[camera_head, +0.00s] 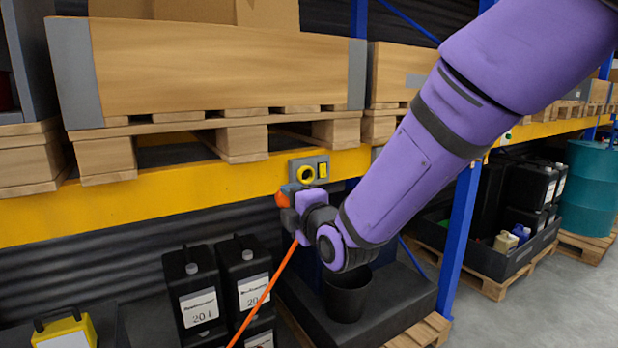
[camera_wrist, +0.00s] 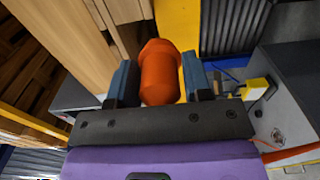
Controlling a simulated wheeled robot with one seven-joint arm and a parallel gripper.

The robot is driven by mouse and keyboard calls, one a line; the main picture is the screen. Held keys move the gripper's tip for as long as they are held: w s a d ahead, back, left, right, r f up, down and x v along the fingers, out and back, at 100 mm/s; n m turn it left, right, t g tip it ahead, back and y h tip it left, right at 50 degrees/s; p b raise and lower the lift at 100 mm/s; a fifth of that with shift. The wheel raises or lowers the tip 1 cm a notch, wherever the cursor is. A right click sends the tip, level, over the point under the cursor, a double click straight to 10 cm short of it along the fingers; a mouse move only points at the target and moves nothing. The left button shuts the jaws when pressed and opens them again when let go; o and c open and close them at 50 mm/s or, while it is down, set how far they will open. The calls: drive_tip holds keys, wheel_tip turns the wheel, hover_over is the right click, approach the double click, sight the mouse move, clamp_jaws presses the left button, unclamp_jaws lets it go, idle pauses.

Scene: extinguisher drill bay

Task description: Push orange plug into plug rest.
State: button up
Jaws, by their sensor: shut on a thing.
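The orange plug (camera_head: 282,199) is held between the two fingers of my gripper (camera_head: 291,195), just below and left of a grey plate (camera_head: 323,163) on the yellow beam. The plate carries a yellow ring (camera_head: 306,174), which looks like the plug rest, and a small yellow label beside it. In the wrist view the plug (camera_wrist: 160,75) sits between the dark blue fingers of my gripper (camera_wrist: 160,85), its wider end pointing away. An orange cable (camera_head: 268,290) runs down from near my gripper. The plug looks apart from the ring, but the exact gap cannot be told.
The yellow beam (camera_head: 130,208) runs across the rack, with pallets and a wooden crate (camera_head: 220,70) above it. Black canisters (camera_head: 195,295) and a black bucket (camera_head: 346,294) stand below. A blue post (camera_head: 459,240) rises right of my arm.

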drive_tip(key=s+a+f, duration=0.1)
drive_tip(key=s+a, duration=0.3)
drive_tip(key=a, duration=0.1)
drive_tip(key=shift+a+f, duration=0.2)
drive_tip(key=shift+a, duration=0.2)
idle(0.4)
drive_tip(key=s+a+f, duration=0.2)
drive_tip(key=s+a, duration=0.3)
drive_tip(key=a, duration=0.3)
drive_tip(key=s+a+f, duration=0.2)
drive_tip(key=s+a, duration=0.4)
drive_tip(key=a, duration=0.2)
idle(2.3)
drive_tip(key=shift+s+a, duration=0.1)
drive_tip(key=shift+a, duration=0.05)
drive_tip(key=s+a+f, duration=0.2)
drive_tip(key=s+a, duration=0.3)
drive_tip(key=a, duration=0.3)
drive_tip(key=s+a+f, duration=0.2)
drive_tip(key=s+a, duration=0.4)
drive_tip(key=a, duration=0.2)
idle(2.0)
